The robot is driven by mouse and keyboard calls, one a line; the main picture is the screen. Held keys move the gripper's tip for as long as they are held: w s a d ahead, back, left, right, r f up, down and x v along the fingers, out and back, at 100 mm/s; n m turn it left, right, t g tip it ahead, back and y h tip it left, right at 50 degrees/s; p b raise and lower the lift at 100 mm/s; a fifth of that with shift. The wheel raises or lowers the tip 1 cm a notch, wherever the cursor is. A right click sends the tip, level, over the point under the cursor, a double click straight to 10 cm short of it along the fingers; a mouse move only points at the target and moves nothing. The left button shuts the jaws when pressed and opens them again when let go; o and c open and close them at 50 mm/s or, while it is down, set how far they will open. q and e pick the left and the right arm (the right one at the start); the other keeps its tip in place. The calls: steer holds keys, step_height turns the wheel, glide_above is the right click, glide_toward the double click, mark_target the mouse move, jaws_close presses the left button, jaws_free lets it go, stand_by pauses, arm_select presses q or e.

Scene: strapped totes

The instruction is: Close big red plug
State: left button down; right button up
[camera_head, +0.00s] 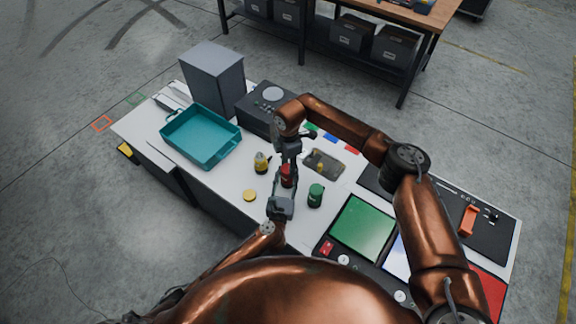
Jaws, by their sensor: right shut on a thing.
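The big red plug (287,180) stands near the middle of the white table, partly hidden by both grippers. My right gripper (288,163) comes down from above and is shut on the top of the red plug. My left gripper (281,190) reaches in from the front at the plug's lower part. Whether its fingers are closed on the plug or apart around it is too small to tell.
A yellow container (261,163) stands left of the plug, a green one (316,196) to its right. A yellow disc (249,195) lies in front. A teal tray (190,150), grey box (213,75) and dark device (262,112) stand behind. Coloured panels (362,228) lie right.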

steer(key=o, duration=0.8)
steer(key=shift+o, duration=0.2)
steer(key=shift+r, duration=2.25)
steer(key=shift+c, duration=0.4)
